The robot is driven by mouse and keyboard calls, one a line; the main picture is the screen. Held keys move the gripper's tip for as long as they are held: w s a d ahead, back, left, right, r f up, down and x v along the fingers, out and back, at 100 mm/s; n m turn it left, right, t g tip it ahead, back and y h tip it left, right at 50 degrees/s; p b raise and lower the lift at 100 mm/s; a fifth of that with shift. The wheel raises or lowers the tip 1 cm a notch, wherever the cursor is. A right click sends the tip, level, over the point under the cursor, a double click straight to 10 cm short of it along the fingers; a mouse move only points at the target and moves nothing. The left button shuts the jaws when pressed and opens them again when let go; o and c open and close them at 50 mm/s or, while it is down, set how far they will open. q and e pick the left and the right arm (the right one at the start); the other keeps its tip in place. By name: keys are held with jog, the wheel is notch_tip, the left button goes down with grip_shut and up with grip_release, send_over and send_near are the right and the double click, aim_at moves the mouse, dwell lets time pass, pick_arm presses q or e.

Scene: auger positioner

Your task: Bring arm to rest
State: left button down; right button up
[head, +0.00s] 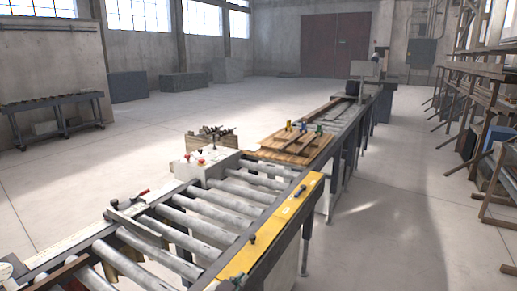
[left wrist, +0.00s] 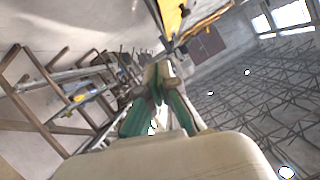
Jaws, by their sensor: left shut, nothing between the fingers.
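My left gripper (left wrist: 158,78) shows in the left wrist view, its dark green fingers closed together at the tips with nothing between them. It is in the air, with a yellow panel edge (left wrist: 172,15) showing beyond it at the top. In the head view I cannot make out either gripper clearly. A long roller conveyor (head: 205,212) runs from the bottom left away to the back right. A yellow plate (head: 275,228) lies along its right side. My right gripper shows in neither view.
A white control box (head: 207,165) stands at the conveyor's left side. Wooden boards (head: 292,145) with small clamps lie farther along it. A wooden rack (head: 490,110) stands at the right. A low roller table (head: 52,112) stands at the left. Open floor (head: 410,215) lies right of the conveyor.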

pick_arm(q)
jog(key=s+a+f+n+g+y, duration=0.25)
jog(key=s+a+f, duration=0.25)
jog(key=s, duration=0.6)
jog(key=s+a+f+n+g+y, duration=0.15)
jog(key=s+a+f+g, duration=0.3)
jog(key=s, duration=0.55)
jog(key=s+a+f+n+g+y, duration=0.15)
jog(key=s+a+f, duration=0.35)
jog(key=s, duration=0.6)
notch_tip(320, 180, down, 28)
jog(key=s+a+g+b, duration=0.1)
jog(key=s+g+b, duration=0.1)
jog(key=b, duration=0.1)
jog(key=s+a+f+g+b, duration=0.1)
jog(key=s+a+f+b, duration=0.1)
jog(key=s+f, duration=1.5)
jog(key=shift+a+f, duration=0.7)
jog(key=shift+f, duration=0.25)
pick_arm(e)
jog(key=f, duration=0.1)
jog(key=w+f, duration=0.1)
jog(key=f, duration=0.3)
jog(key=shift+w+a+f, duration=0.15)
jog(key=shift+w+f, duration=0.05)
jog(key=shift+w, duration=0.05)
